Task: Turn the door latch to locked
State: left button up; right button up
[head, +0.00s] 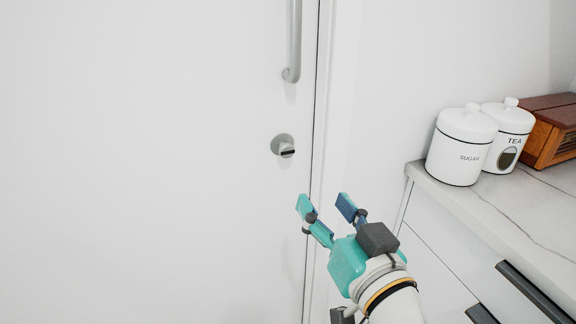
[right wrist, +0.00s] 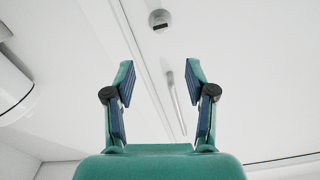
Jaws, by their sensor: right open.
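The door latch (head: 284,147) is a small round grey plate with a thumb-turn on the white door (head: 150,160), below the vertical handle (head: 294,45). A dark bar on the thumb-turn lies roughly level in the head view. My right gripper (head: 322,198) is open and empty, below and to the right of the latch, apart from it. In the right wrist view the latch (right wrist: 159,20) shows beyond and above the open fingertips (right wrist: 160,66), with nothing between them. My left gripper is not in view.
A counter (head: 480,205) with drawers stands at the right. On it are a sugar canister (head: 461,145), a tea canister (head: 509,135) and a brown wooden box (head: 552,130). The door frame (head: 335,130) runs just right of the latch. The space before the door looks clear.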

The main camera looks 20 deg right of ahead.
jog(key=w+p, duration=0.1)
jog(key=p, duration=0.6)
send_near(288, 152)
jog(key=w, duration=1)
jog(key=shift+w+a, duration=0.15)
jog(key=shift+w, duration=0.05)
grip_shut()
